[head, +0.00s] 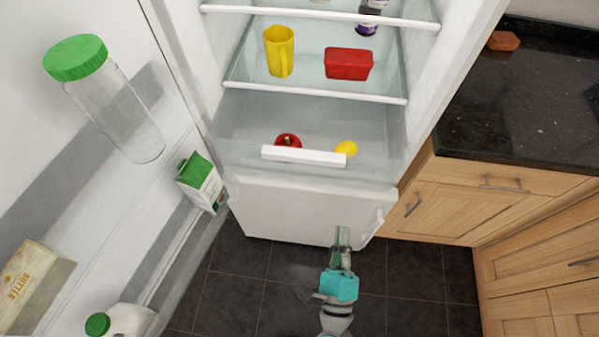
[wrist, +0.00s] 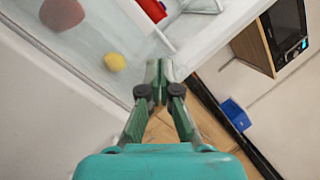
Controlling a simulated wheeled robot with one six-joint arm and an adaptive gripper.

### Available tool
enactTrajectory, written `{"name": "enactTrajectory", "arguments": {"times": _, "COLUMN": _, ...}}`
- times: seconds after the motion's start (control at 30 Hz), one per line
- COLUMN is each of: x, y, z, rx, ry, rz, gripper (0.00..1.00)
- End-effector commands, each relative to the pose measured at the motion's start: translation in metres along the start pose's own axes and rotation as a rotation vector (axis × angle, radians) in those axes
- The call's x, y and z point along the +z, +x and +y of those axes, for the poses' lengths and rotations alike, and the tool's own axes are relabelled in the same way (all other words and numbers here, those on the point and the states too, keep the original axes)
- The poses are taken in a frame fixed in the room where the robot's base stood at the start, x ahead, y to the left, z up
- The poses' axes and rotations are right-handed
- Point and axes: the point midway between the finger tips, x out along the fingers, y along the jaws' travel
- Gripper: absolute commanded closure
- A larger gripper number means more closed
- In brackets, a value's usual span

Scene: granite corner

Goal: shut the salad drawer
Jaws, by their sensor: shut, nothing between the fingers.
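The salad drawer is a clear bin low in the open fridge, with a white handle bar (head: 304,156) across its front. A red pepper (head: 288,141) and a yellow lemon (head: 346,149) show at the drawer, just behind the bar. How far the drawer stands out is hard to tell. My gripper (head: 342,232) is shut and empty. In the head view it appears below and right of the bar, in front of the white lower door. In the wrist view the fingertips (wrist: 160,68) are together, with the lemon (wrist: 114,62) to their left. No contact shows.
A yellow jug (head: 279,52) and a red tub (head: 348,64) stand on the shelf above. The open fridge door at left holds a green-lidded jar (head: 107,100) and a carton (head: 202,183). Wooden cabinets under a dark worktop (head: 520,105) stand at right. Dark floor tiles below look clear.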

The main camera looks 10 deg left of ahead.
Motion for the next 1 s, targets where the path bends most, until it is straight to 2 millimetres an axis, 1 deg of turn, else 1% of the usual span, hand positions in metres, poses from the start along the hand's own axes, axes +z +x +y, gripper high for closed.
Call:
{"name": "enactTrajectory", "arguments": {"times": 0.03, "x": 0.013, "y": 0.008, "z": 0.018, "rx": 0.006, "ry": 0.122, "rz": 0.013, "gripper": 1.00}}
{"name": "enactTrajectory", "arguments": {"times": 0.17, "x": 0.039, "y": 0.020, "z": 0.063, "rx": 0.031, "ry": 0.436, "rz": 0.087, "gripper": 1.00}}
{"name": "enactTrajectory", "arguments": {"times": 0.2, "x": 0.048, "y": 0.022, "z": 0.077, "rx": 0.042, "ry": 0.520, "rz": 0.114, "gripper": 1.00}}
{"name": "enactTrajectory", "arguments": {"times": 0.3, "x": 0.069, "y": 0.022, "z": 0.107, "rx": 0.068, "ry": 0.701, "rz": 0.178, "gripper": 1.00}}
{"name": "enactTrajectory", "arguments": {"times": 0.4, "x": 0.085, "y": 0.019, "z": 0.130, "rx": 0.088, "ry": 0.823, "rz": 0.232, "gripper": 1.00}}
{"name": "enactTrajectory", "arguments": {"times": 0.5, "x": 0.094, "y": 0.015, "z": 0.143, "rx": 0.100, "ry": 0.892, "rz": 0.268, "gripper": 1.00}}
{"name": "enactTrajectory", "arguments": {"times": 0.67, "x": 0.097, "y": 0.019, "z": 0.149, "rx": 0.102, "ry": 0.920, "rz": 0.285, "gripper": 1.00}}
{"name": "enactTrajectory", "arguments": {"times": 0.77, "x": 0.094, "y": 0.029, "z": 0.151, "rx": 0.100, "ry": 0.918, "rz": 0.286, "gripper": 1.00}}
{"name": "enactTrajectory", "arguments": {"times": 1.0, "x": 0.086, "y": 0.068, "z": 0.158, "rx": 0.096, "ry": 0.917, "rz": 0.284, "gripper": 1.00}}
